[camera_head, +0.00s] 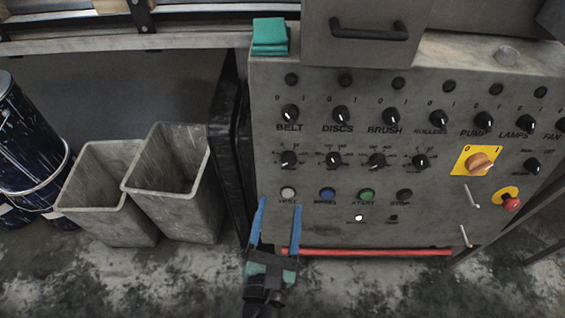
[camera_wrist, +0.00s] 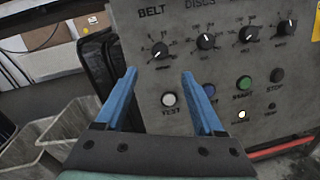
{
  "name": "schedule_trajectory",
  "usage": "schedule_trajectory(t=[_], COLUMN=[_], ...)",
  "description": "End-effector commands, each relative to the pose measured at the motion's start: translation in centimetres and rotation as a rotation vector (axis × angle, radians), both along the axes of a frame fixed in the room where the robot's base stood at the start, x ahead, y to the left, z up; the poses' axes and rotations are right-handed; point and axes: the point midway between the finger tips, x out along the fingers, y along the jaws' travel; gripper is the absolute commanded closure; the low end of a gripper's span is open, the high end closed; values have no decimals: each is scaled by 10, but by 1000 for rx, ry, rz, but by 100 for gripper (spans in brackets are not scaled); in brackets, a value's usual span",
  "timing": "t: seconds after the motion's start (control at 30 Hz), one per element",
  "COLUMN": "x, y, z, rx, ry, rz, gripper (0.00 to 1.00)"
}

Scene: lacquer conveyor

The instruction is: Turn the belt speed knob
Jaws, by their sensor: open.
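A grey control panel (camera_head: 440,225) carries two rows of black knobs. Under the word BELT sits a black dial knob (camera_head: 289,159) with a white pointer and scale marks around it; it also shows in the wrist view (camera_wrist: 159,50). Above the word is a second black knob (camera_head: 290,115), with 0 and 1 marks. My gripper (camera_head: 279,208) has blue fingers, spread apart and empty, below the dial knob at the panel's lower left. In the wrist view, the open fingers (camera_wrist: 159,74) point toward the dial knob, which appears just beyond and between the tips, apart from them.
Below the dials are a white button (camera_head: 288,193), a blue button (camera_head: 327,194) and a green button (camera_head: 366,195). A yellow-plated orange switch (camera_head: 480,162) and red emergency button (camera_head: 511,204) sit right. A red bar (camera_head: 380,252) runs along the bottom. Grey bins (camera_head: 165,180) stand left.

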Motion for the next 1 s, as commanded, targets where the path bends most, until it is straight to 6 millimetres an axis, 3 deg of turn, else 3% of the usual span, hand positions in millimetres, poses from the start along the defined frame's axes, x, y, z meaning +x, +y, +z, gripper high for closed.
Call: schedule_trajectory(t=[0.3,0.5,0.7,1.0], x=[60,88,101,103], y=[-7,-11,-12,-12], z=[2,1,1,1], rx=[4,4,3,4], ry=[-4,-3,-1,-1], rz=[-2,-2,-1,-1], gripper=[30,30,30,30])
